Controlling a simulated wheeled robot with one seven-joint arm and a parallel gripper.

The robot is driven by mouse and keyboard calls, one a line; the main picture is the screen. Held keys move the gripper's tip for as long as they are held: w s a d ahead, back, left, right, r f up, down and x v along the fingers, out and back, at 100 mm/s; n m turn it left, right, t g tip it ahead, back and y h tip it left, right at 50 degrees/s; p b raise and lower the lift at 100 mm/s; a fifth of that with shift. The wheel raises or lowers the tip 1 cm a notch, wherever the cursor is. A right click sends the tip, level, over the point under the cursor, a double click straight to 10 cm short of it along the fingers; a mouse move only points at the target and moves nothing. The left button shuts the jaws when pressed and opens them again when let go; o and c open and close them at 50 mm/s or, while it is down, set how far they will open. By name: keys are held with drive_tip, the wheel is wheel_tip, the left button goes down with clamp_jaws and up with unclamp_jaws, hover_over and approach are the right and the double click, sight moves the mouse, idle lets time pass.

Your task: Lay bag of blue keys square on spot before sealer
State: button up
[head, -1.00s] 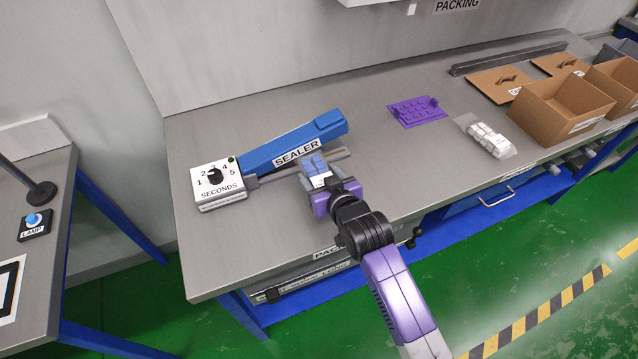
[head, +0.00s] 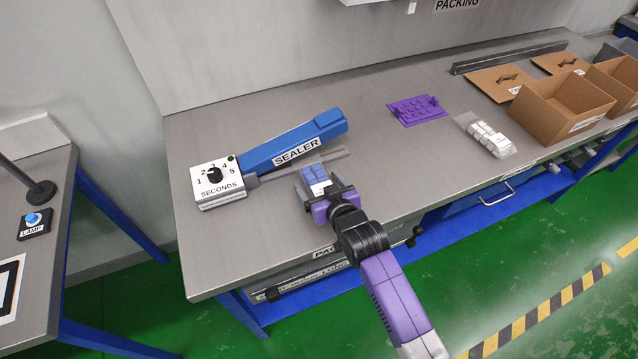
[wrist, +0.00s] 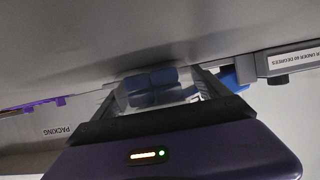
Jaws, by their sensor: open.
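The bag of blue keys (head: 316,176) lies on the bench just in front of the sealer, between the fingers of my gripper. It is clear with blue keys and a white label. My gripper (head: 318,180) is open around the bag, low over the bench. In the wrist view the blue keys (wrist: 155,87) show in the clear bag beyond the gripper's dark edge. The sealer (head: 290,148) has a blue arm, slanting up to the right, and a white seconds dial box (head: 218,184) at its left. The spot under the bag is hidden.
A purple tray (head: 417,110) and a bag of white keys (head: 486,136) lie to the right on the bench. Open cardboard boxes (head: 560,103) stand at the far right.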

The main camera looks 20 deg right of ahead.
drive_tip(key=shift+r, duration=0.2)
drive_tip(key=v, duration=1.2)
drive_tip(key=shift+b, duration=0.35)
drive_tip(key=s, duration=1.9)
drive_tip(key=s+r+t, duration=0.1)
drive_tip(key=s+r, duration=0.8)
drive_tip(key=s, duration=0.4)
drive_tip(key=shift+s+r, duration=0.15)
drive_tip(key=shift+s, duration=0.15)
